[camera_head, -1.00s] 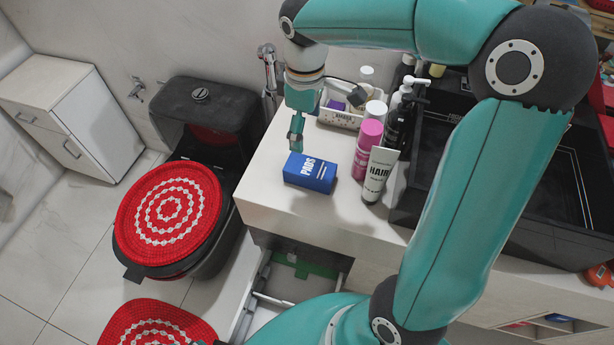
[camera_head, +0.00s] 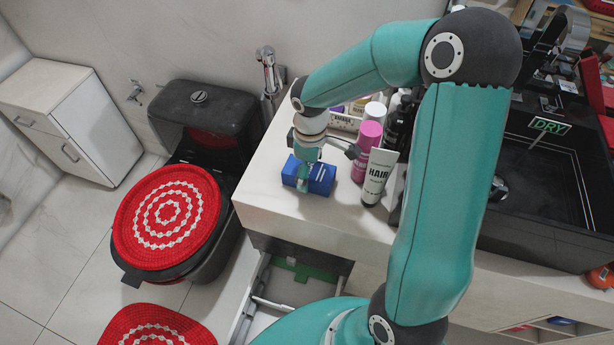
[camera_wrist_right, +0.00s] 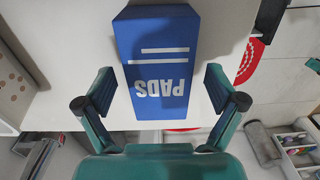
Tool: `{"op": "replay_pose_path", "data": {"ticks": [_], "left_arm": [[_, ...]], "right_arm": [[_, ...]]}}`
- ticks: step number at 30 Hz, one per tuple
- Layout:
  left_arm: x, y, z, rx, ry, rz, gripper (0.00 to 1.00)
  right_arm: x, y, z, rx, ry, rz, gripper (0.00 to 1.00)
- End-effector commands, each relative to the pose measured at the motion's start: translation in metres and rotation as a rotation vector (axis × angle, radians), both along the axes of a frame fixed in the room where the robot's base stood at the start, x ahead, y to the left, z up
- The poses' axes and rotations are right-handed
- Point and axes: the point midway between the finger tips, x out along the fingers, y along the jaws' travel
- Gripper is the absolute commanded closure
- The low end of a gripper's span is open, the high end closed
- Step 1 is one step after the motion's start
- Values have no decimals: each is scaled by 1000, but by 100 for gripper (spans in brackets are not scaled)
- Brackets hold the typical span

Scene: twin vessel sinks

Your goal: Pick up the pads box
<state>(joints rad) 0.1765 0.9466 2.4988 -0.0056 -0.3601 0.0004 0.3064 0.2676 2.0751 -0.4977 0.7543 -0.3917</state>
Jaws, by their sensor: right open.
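The blue pads box (camera_head: 318,180) lies on the light counter near its left end, beside the pink bottle. My right gripper (camera_head: 303,176) is directly above it and hides part of its top in the head view. In the right wrist view the box (camera_wrist_right: 157,62) shows its printed face between the two spread fingers of the right gripper (camera_wrist_right: 158,90). The fingers stand apart on either side of the box's near end, with a gap on each side. I cannot tell how far above the box they are. My left gripper is not in view.
A pink bottle (camera_head: 366,150) and a white HAIR tube (camera_head: 377,178) stand right of the box, with a basket (camera_head: 345,121) and dark bottles behind. A black sink (camera_head: 540,200) is further right. The counter (camera_head: 290,212) is clear in front of the box.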

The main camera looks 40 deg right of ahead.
Motion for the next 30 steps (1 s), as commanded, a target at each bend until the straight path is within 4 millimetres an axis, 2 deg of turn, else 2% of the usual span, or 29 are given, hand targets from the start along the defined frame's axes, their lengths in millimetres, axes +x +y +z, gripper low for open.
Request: {"op": "replay_pose_path", "data": {"ticks": [3, 11, 23, 30], "left_arm": [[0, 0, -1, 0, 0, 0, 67], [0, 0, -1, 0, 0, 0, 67], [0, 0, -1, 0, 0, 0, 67], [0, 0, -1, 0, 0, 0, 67]], "right_arm": [[-1, 0, -12, 1, 2, 0, 6], [0, 0, -14, 1, -2, -1, 6], [0, 0, -14, 0, -1, -1, 72], [0, 0, -13, 1, -2, 0, 72]]}}
